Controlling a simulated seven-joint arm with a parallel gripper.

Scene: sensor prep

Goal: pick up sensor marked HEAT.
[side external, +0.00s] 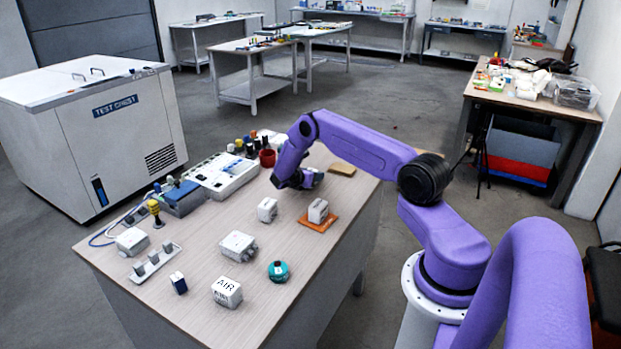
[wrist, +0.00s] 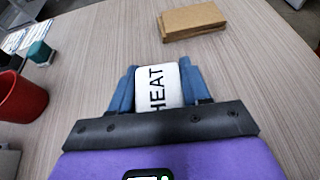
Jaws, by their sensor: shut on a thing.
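The sensor marked HEAT (wrist: 158,86) is a white block with black letters, seen in the wrist view between the blue fingers of my gripper (wrist: 160,84). The fingers are shut on its two sides. In the side view my gripper (side external: 303,182) is low over the far part of the table, and the sensor in it is mostly hidden there. I cannot tell whether the sensor touches the table.
A brown block (wrist: 193,21) lies just beyond the gripper. A red cup (side external: 267,158) stands to its left. A white sensor (side external: 318,211) sits on an orange mat (side external: 331,221), and a block marked AIR (side external: 227,292) stands near the front.

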